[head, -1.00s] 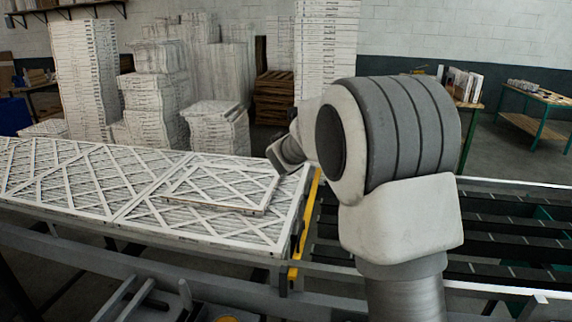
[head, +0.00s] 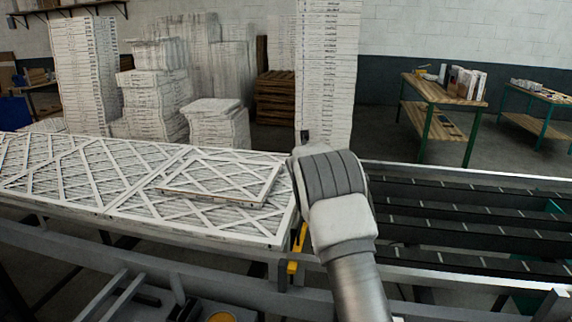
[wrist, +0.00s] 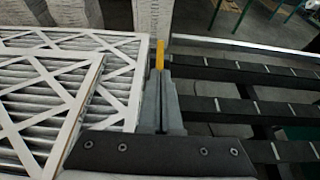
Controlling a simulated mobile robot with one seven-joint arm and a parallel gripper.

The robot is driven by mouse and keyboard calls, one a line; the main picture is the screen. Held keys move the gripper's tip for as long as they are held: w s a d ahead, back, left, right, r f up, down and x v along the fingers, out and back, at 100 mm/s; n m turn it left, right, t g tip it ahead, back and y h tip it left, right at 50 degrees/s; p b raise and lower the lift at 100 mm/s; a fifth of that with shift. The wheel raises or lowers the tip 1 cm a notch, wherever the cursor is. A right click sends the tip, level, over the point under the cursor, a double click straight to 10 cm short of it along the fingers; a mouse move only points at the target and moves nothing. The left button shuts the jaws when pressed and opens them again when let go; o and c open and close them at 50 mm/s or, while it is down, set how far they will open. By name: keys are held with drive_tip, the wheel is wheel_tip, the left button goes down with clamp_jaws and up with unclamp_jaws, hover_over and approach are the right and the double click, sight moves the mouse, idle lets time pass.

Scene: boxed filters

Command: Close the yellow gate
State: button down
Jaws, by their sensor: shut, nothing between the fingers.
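The yellow gate (head: 297,249) is a narrow bar at the right end of the filter-covered conveyor, at the border with the dark roller section. In the head view only its near part shows; my arm covers the rest. A short yellow end of it also shows in the wrist view (wrist: 160,54), upper middle. My gripper (wrist: 163,85) is shut and empty, with its grey fingers pointing toward that yellow end. I cannot tell whether they touch it. In the head view my gripper is hidden behind my own arm.
Large white-framed filters (head: 70,175) cover the left conveyor, with a smaller filter (head: 222,178) on top near the gate. Dark rollers (head: 450,210) lie open to the right. Stacks of boxed filters (head: 325,70) and a wooden table (head: 445,90) stand behind.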

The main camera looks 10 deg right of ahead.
drive_tip(key=w+f+b, duration=0.1)
drive_tip(key=f+b, duration=0.1)
drive_tip(key=f, duration=0.1)
drive_tip(key=w+f+b, duration=0.1)
drive_tip(key=f+b, duration=0.1)
drive_tip(key=f, duration=0.2)
drive_tip(key=w+d+f+b, duration=0.1)
drive_tip(key=f+b, duration=0.1)
drive_tip(key=f, duration=0.1)
drive_tip(key=shift+d+f, duration=0.1)
drive_tip(key=shift+f, duration=0.3)
drive_tip(key=shift+w+f+b, duration=0.1)
drive_tip(key=shift+f+b, duration=0.65)
drive_tip(key=shift+f, duration=0.2)
